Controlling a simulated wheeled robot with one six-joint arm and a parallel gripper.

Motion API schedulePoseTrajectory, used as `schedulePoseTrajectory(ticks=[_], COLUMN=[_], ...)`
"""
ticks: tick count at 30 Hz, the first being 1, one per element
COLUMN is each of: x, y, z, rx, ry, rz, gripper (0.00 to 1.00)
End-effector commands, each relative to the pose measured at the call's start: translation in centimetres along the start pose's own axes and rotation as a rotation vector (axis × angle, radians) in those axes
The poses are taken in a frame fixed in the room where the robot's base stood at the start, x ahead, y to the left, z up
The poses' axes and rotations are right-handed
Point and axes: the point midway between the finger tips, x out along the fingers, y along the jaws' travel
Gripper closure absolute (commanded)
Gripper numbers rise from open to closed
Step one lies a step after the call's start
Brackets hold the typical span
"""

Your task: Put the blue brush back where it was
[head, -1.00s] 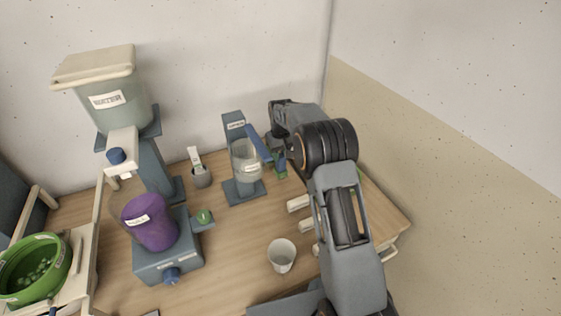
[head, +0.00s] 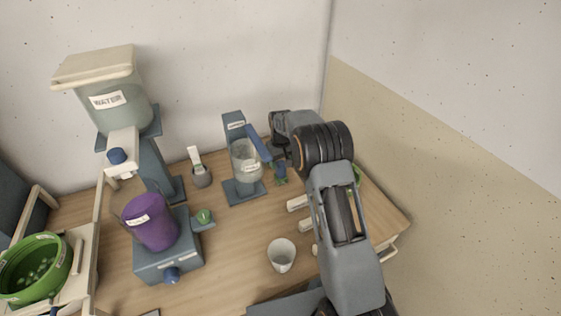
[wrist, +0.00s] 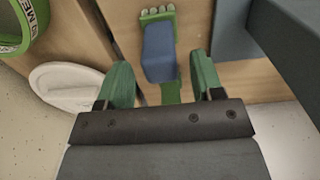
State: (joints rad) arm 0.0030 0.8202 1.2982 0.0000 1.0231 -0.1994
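The blue brush (wrist: 160,52) shows in the wrist view as a blue block with a green toothed end at the top and a green strip below. It lies between and beyond the fingertips of my gripper (wrist: 162,80), with gaps on both sides. The two green fingers are apart. In the head view a small blue and green piece, seemingly the brush (head: 280,169), shows just below my gripper, right of the labelled dispenser. My arm hides part of this area. I cannot tell whether the brush touches the table.
The dispenser with a clear jar (head: 246,163) stands close left of my gripper. A white cup (head: 281,255) stands at the front. A purple container (head: 150,222) sits on a blue-grey base at left. A green labelled rim (wrist: 27,25) is near my gripper. Bare wood lies between base and cup.

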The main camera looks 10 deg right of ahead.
Motion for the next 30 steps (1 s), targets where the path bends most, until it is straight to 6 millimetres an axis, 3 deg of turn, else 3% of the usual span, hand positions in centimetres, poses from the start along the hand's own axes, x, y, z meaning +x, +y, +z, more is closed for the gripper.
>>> schedulePoseTrajectory(ticks=[11, 24, 30], x=[-1.3, -9.3, -11.5], y=[0.0, 0.0, 0.0], z=[-0.1, -0.1, 0.0], rx=[0.0, 0.0, 0.0], ry=[0.003, 0.004, 0.002], rz=[0.001, 0.001, 0.0], gripper=[0.39, 0.39, 0.39])
